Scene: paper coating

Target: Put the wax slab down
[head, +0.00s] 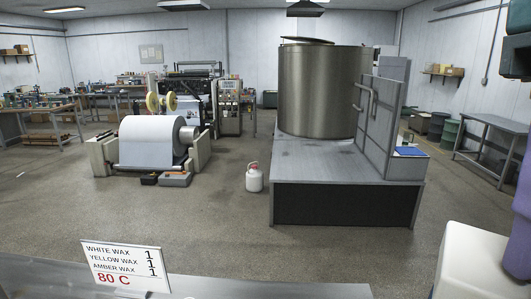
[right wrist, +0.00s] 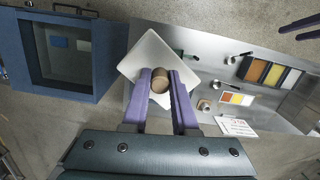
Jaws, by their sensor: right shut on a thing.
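My right gripper (right wrist: 161,80) has two purple fingers in the right wrist view. They are shut on a brown round knob (right wrist: 161,78) that stands over a white square slab (right wrist: 150,52). I take this white piece to be the wax slab. The fingers cover part of it, and I cannot tell whether it touches the metal surface (right wrist: 195,40) below. In the head view, purple and white parts fill the lower right corner, but no fingertips show. My left gripper is not in view.
A blue-grey open box (right wrist: 108,65) stands left of the slab. To the right lie a tray of coloured blocks (right wrist: 269,72), a colour card (right wrist: 236,98) and small dark-handled items. The head view shows a wax sign (head: 124,266), a steel tank (head: 322,90) and a paper roll (head: 150,142).

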